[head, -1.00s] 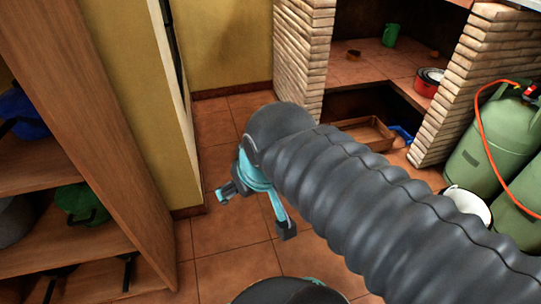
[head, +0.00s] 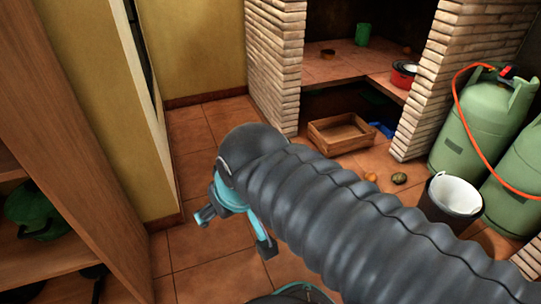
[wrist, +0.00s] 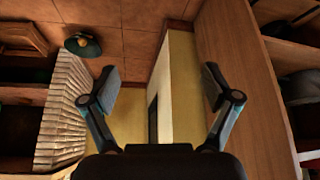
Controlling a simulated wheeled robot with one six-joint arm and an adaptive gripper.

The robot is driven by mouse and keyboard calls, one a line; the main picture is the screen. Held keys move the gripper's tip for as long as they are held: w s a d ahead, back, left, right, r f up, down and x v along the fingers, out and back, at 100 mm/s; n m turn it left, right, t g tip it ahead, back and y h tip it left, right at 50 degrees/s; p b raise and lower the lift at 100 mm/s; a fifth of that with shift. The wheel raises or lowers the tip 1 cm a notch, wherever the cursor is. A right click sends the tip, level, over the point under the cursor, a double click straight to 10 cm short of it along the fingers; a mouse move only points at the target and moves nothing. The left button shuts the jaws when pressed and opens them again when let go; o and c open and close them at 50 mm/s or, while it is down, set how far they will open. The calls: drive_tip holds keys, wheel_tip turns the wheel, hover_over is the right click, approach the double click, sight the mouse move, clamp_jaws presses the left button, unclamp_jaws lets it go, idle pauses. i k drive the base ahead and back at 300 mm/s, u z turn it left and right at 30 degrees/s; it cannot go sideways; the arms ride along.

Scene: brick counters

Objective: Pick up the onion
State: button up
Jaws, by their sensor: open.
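A small orange-brown round thing (head: 370,176) lies on the tiled floor in the head view, right of my arm. It may be the onion, but it is too small to be sure. A greenish-brown round thing (head: 399,178) lies just right of it. Another small brownish round thing (head: 406,49) sits on the tiled counter at the back. My gripper (head: 236,232) is open and empty, above the floor to the left of these things. In the wrist view its fingers (wrist: 161,82) stand wide apart, with nothing between them.
A wooden crate (head: 340,137) stands on the floor by the brick counter. A black bucket with a white liner (head: 452,196) and green gas cylinders (head: 473,130) stand at the right. A wooden shelf (head: 70,130) is at the left. The counter holds a green mug (head: 362,34) and red pot (head: 404,76).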

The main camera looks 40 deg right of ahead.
sight(372, 177)
drive_tip(key=z, duration=2.05)
drive_tip(key=k, duration=0.25)
drive_tip(key=u, duration=0.35)
drive_tip(key=i, duration=1.35)
drive_tip(key=z, duration=0.55)
